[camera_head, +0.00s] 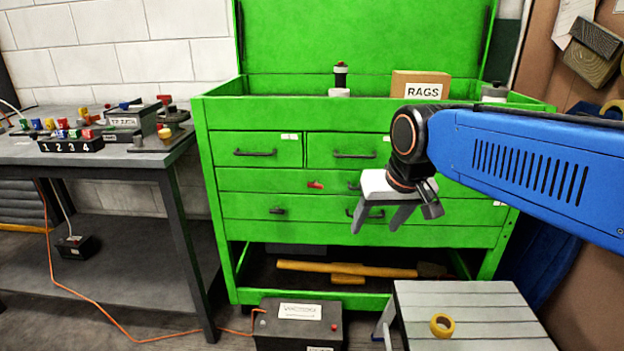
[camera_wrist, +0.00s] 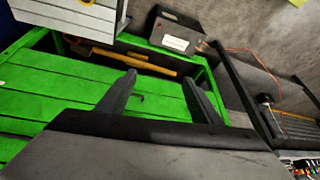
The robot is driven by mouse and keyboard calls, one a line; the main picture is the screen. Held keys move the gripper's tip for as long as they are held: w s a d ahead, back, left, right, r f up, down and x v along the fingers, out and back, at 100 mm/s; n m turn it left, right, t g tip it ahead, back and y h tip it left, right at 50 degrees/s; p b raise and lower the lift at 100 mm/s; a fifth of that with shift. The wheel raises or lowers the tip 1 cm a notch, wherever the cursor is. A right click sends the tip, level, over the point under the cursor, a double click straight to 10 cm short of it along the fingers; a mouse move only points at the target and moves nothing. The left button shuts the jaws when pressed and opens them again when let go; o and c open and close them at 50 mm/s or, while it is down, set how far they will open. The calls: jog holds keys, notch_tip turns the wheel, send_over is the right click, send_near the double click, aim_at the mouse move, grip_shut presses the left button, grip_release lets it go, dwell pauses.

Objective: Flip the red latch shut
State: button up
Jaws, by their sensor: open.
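The red latch (camera_head: 315,185) is a small red piece on the front of the green tool chest (camera_head: 262,207), between the upper and lower drawers and left of the chest's middle. It looks roughly level, tilted slightly; it is too small to tell its exact position. My gripper (camera_head: 384,222) is in front of the chest, to the right of the latch and lower, fingers pointing down and apart, with nothing between them. In the wrist view the open fingers (camera_wrist: 158,80) stand over the green drawer fronts; I cannot make out the latch there.
A grey bench (camera_head: 90,155) with a switch strip and small boxes stands at left. A black battery (camera_head: 299,325) and a slatted stool (camera_head: 480,325) with a yellow tape roll (camera_head: 442,325) stand low in front. A RAGS box (camera_head: 420,85) is on the chest top.

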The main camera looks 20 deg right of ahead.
jog(key=w+a+r+m, duration=0.1)
jog(key=w+r, duration=0.5)
jog(key=w, duration=0.6)
jog(key=m, duration=0.2)
send_near(316, 184)
jog(key=x, duration=0.8)
jog(key=shift+s, duration=0.15)
jog(key=shift+c, duration=0.3)
jog(key=c, duration=1)
